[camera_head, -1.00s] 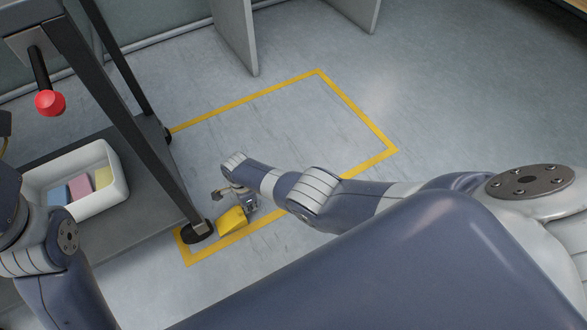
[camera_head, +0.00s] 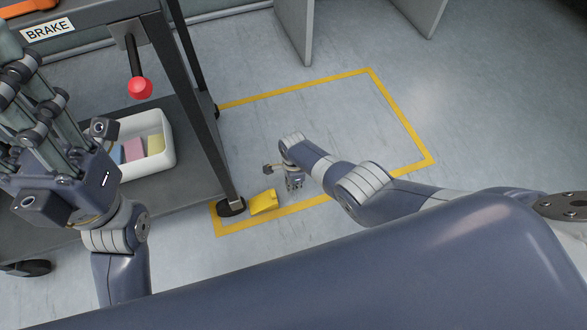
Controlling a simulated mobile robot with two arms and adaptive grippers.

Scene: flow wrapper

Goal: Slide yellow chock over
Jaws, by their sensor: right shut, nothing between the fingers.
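The yellow chock (camera_head: 264,202) lies on the floor close beside the round black foot (camera_head: 232,207) of the cart's near leg, over the yellow floor line. I cannot tell whether chock and foot touch. My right gripper (camera_head: 295,184) is shut and empty, pointing down just right of the chock, with a small gap between them. My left gripper (camera_head: 28,75) is large at the upper left, in front of the cart; its fingers point up and overlap, so its opening is unclear.
The dark cart carries a white bin (camera_head: 168,143) with coloured blocks on its lower shelf. A red knob (camera_head: 140,88) on a black lever hangs near a BRAKE label (camera_head: 48,29). The yellow-taped rectangle (camera_head: 300,83) is mostly clear floor. Grey panels stand behind it.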

